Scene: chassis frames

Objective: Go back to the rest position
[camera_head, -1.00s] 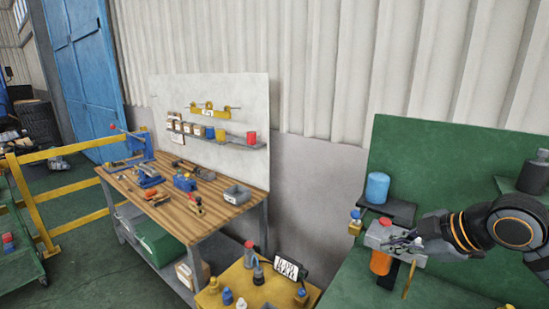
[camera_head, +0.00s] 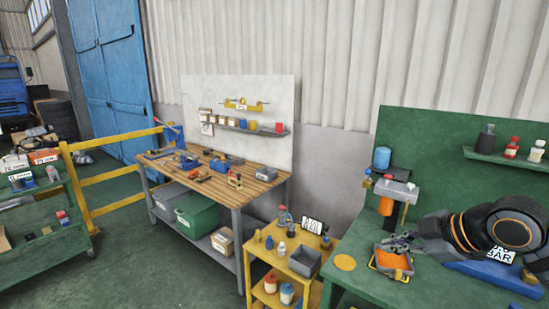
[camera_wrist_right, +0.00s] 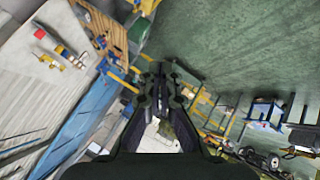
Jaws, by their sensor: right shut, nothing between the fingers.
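My right gripper (camera_head: 402,243) comes in from the right in the head view, over the green bench (camera_head: 372,288) and just above an orange tray (camera_head: 390,262). It also shows in the right wrist view (camera_wrist_right: 160,78), with its fingers together and nothing between them. My left gripper is not in view.
A grey-topped device with an orange cylinder (camera_head: 386,206) and a blue cylinder (camera_head: 382,157) stand on the green bench behind my gripper. A yellow cart (camera_head: 298,268) stands left of it. A wooden workbench (camera_head: 215,178) and yellow railing (camera_head: 112,172) stand farther left. Open floor (camera_head: 165,270) lies in front.

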